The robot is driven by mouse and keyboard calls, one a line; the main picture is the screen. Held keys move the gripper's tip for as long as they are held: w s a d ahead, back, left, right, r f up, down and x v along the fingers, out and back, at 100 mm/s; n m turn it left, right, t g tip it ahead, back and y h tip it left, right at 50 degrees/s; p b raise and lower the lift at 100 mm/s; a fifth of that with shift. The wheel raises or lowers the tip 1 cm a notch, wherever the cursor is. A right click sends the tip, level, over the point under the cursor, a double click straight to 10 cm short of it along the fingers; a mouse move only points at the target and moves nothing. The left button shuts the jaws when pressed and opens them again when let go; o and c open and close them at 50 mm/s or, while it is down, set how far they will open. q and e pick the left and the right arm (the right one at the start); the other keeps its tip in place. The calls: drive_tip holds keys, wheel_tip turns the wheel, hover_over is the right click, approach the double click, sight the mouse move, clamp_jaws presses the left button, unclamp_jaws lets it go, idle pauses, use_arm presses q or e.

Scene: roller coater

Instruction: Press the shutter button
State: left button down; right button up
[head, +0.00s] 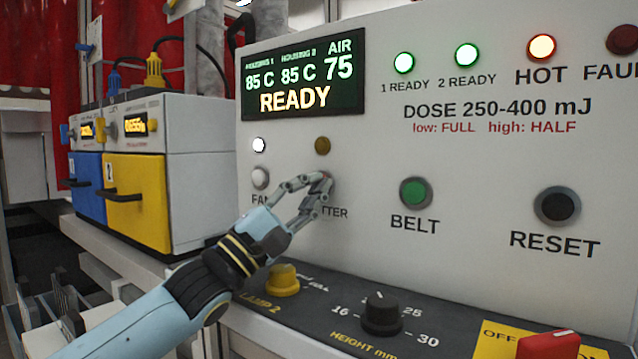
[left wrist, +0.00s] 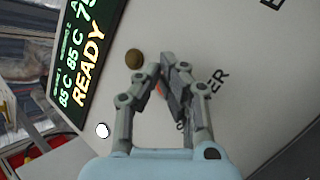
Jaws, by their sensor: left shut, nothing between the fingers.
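The shutter button on the white control panel is mostly hidden behind my left gripper (head: 320,186). A dark amber lamp (head: 322,146) above the button is unlit. My right gripper is out of view.
The FAN button (head: 260,178) is close on the left, with a lit white lamp (head: 259,145) above. The green BELT button (head: 415,193) and dark RESET button (head: 557,206) are to the right. Below, a yellow knob (head: 283,280) and black knob (head: 381,314) stick up.

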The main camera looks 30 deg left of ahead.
use_arm(q)
drive_tip(key=shift+s, duration=0.6)
drive_tip(key=s+p, duration=0.2)
drive_tip(key=s, duration=0.1)
drive_tip(key=s+p, duration=0.2)
drive_tip(key=shift+a, duration=0.25)
idle(0.7)
